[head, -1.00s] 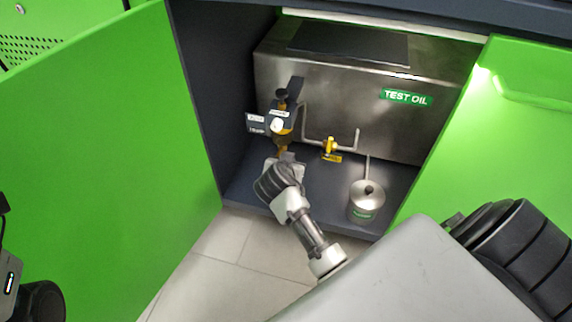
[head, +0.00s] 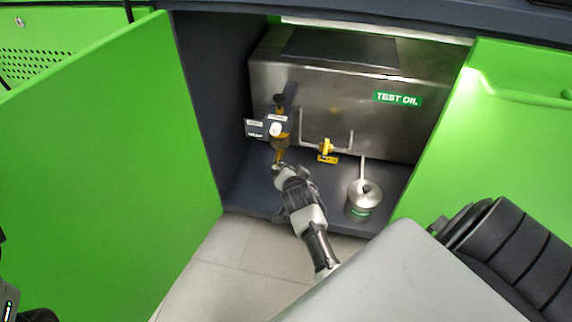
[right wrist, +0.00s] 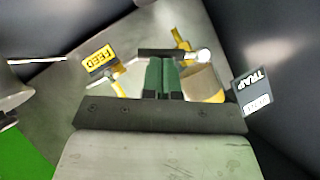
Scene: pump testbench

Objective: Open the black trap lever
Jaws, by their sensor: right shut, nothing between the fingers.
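The trap assembly (head: 278,128) is at the left of the open cabinet, with a white round knob and a yellowish body. A black part (head: 279,100) stands at its top. In the right wrist view, a black bar (right wrist: 150,53) lies across just beyond my fingertips, beside a white round end and a tan cylinder (right wrist: 203,84). The TRAP label (right wrist: 252,92) is to its right. My right gripper (head: 279,168) is just below the assembly; its green fingers (right wrist: 163,62) are shut and empty. I cannot tell whether they touch the bar.
A steel TEST OIL tank (head: 350,85) fills the back of the cabinet. A yellow feed valve (head: 326,148) and a metal can (head: 362,198) are right of the trap. Green doors (head: 110,150) flank the opening on both sides.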

